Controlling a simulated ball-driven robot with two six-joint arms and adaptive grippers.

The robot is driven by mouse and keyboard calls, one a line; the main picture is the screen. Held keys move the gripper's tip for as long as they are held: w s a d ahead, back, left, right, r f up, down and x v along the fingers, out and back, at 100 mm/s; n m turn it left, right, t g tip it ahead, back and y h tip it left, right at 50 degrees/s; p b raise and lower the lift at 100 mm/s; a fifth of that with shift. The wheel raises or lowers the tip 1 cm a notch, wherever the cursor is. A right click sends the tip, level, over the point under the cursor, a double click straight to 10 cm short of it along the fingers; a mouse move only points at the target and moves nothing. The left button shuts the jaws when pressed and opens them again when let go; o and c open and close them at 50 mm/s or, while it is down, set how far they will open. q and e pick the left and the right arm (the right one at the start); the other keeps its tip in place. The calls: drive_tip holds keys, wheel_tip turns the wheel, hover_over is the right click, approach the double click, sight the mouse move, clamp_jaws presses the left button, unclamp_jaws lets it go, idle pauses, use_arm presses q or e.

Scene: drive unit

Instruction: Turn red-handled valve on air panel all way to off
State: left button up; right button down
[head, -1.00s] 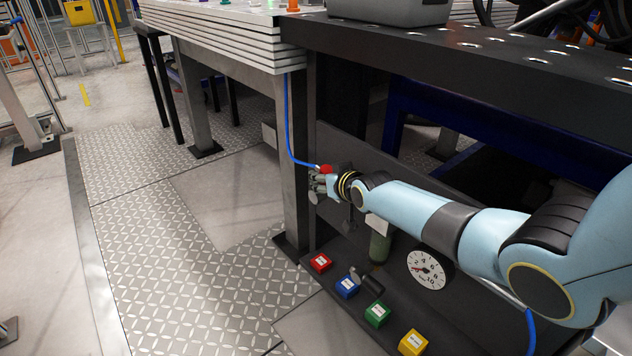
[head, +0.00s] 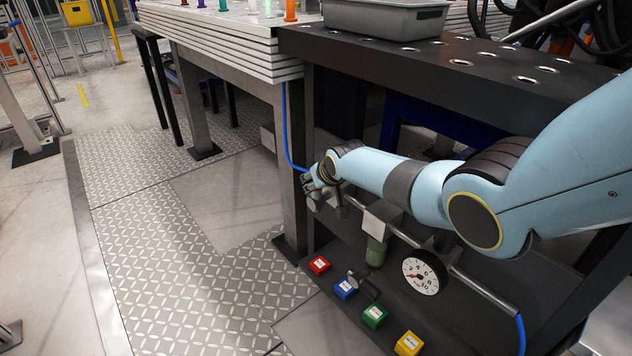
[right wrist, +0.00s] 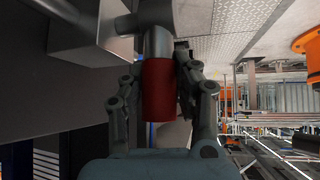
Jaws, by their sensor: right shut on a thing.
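The red valve handle (right wrist: 159,92) shows in the right wrist view, on a grey metal stem (right wrist: 158,45). The two fingers of my right gripper (right wrist: 165,110) are closed around the handle, one on each side. In the head view my right gripper (head: 312,186) is at the left end of the air panel's pipe, beside the blue hose (head: 286,120). There the handle is hidden behind the gripper and wrist. The air panel carries a pressure gauge (head: 421,276) and a green-grey filter bowl (head: 376,250). My left gripper is in neither view.
Red (head: 319,265), blue (head: 345,288), green (head: 375,315) and yellow (head: 408,343) blocks line the ledge below the panel. A dark bench top (head: 470,62) with a grey tray (head: 385,18) overhangs the arm. A metal table leg (head: 293,210) stands close left of the gripper.

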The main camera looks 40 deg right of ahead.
drive_tip(key=shift+d+r, duration=0.1)
drive_tip(key=shift+d, duration=0.2)
drive_tip(key=c, duration=1)
unclamp_jaws()
drive_tip(key=shift+c, duration=0.2)
drive_tip(key=shift+o, duration=0.4)
drive_tip(key=shift+a, duration=0.1)
drive_tip(key=v, duration=1.2)
drive_tip(key=shift+s, duration=0.1)
